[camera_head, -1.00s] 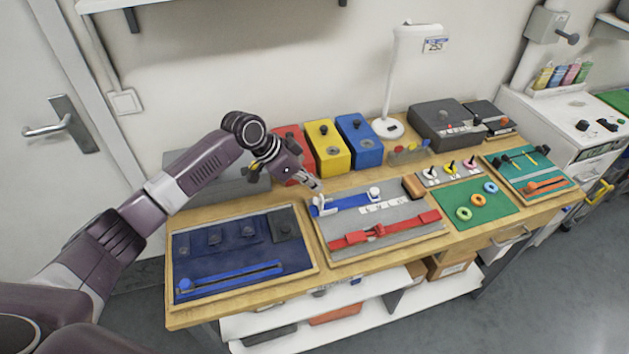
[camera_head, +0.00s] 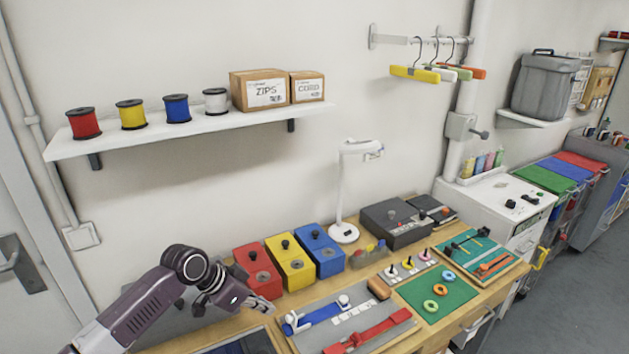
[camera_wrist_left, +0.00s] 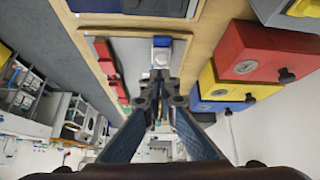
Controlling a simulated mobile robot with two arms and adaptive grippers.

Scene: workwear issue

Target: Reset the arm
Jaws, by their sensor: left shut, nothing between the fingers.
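My left arm (camera_head: 140,305) comes in from the lower left in the head view. Its gripper (camera_head: 265,306) is shut and empty, just left of the grey board and in front of the red box. In the left wrist view the closed fingers (camera_wrist_left: 158,88) show in the middle, with the blue strap's white-and-blue end (camera_wrist_left: 162,50) beyond their tips. I cannot tell from this whether they touch it. My right gripper is not in view.
A grey board (camera_head: 300,342) holds a blue strap (camera_head: 318,313) and a red strap (camera_head: 372,331). Red (camera_head: 258,270), yellow (camera_head: 290,262) and blue (camera_head: 319,251) boxes stand behind, near a white lamp (camera_head: 343,232). A shelf (camera_head: 200,128) with spools hangs above.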

